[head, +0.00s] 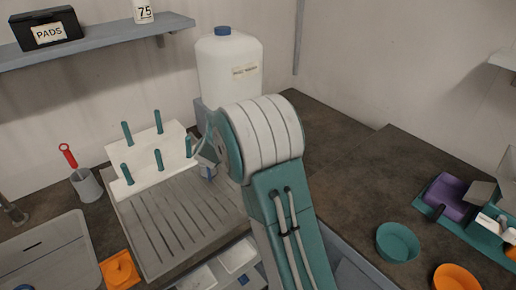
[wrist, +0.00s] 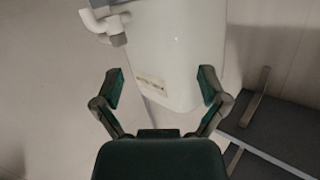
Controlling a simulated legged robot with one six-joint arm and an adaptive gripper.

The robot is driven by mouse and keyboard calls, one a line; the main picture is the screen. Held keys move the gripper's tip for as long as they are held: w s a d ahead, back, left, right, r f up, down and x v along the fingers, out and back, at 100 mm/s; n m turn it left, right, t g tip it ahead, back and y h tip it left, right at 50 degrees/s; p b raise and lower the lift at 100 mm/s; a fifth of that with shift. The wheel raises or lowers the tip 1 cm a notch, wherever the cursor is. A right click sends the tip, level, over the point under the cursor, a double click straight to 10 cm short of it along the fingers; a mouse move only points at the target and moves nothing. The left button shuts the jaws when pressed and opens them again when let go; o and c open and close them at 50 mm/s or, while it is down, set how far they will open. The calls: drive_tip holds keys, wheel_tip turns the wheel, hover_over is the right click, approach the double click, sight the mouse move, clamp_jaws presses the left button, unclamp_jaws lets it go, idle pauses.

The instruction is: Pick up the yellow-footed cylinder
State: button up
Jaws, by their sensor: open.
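I see no yellow-footed cylinder in either view. My gripper (wrist: 162,88) is open and empty in the wrist view, its two dark green fingers spread apart. A white container (wrist: 175,45) with a small label and a pale tap at its upper left shows beyond and between the fingers; I cannot tell how far away it is. In the head view my arm's thick green and white links cover the middle and hide most of the gripper.
A white jug (head: 230,75) with a blue cap stands behind my arm. Left are a peg rack (head: 150,160), ribbed drainboard (head: 180,225), grey cup (head: 87,186) and orange piece (head: 119,269). Right are a teal bowl (head: 397,243) and orange bowl (head: 456,279). A shelf (head: 100,43) hangs upper left.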

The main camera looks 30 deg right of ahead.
drive_tip(key=d+f+m+g+h, duration=0.3)
drive_tip(key=d+f+h, duration=0.35)
drive_tip(key=f, duration=0.45)
drive_tip(key=shift+g, duration=0.3)
drive_tip(key=x, duration=1)
drive_tip(key=shift+s+d+f, duration=0.1)
drive_tip(key=shift+s+d, duration=0.15)
drive_tip(key=shift+d, duration=0.25)
drive_tip(key=shift+c, duration=0.3)
clamp_jaws()
